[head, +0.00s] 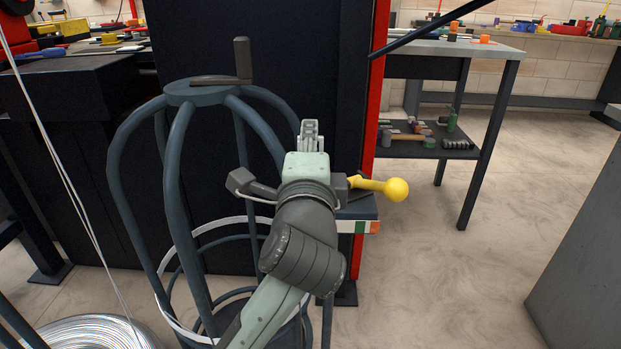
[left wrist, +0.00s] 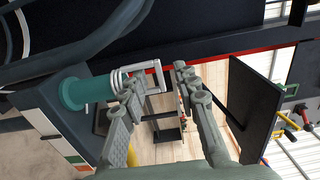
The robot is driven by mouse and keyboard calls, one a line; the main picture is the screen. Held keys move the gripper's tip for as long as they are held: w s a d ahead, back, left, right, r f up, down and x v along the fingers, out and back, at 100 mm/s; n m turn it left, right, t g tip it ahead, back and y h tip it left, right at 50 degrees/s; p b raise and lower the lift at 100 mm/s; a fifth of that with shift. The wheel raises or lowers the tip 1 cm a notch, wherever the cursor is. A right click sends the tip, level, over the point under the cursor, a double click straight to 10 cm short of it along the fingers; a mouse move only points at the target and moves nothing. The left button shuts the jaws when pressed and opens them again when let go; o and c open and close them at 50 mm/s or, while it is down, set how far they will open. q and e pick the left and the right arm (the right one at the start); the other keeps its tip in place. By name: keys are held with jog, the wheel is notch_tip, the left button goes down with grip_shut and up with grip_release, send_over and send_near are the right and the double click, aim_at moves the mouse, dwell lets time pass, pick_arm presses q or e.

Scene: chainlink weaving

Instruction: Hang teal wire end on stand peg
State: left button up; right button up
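My left gripper (head: 310,133) points away from me beside the dark blue-grey cage stand (head: 207,94). The left wrist view shows its two fingers (left wrist: 157,84) apart. In that view a teal cylinder (left wrist: 88,92) sticks out from a dark block with a striped edge. Silver rings (left wrist: 118,82) sit at its end, and a squared silver hook-like piece (left wrist: 158,68) reaches from them into the space near the fingertips. I cannot tell whether a finger touches it. In the head view my arm hides the teal cylinder. My right gripper is not in view.
A yellow ball-ended handle (head: 385,187) juts right beside my wrist. A tall dark panel with a red edge (head: 377,95) stands behind. Pale wires (head: 52,150) hang at left above a silver coil (head: 95,332).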

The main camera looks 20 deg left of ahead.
pick_arm(q)
jog(key=shift+x, duration=1.1)
grip_shut()
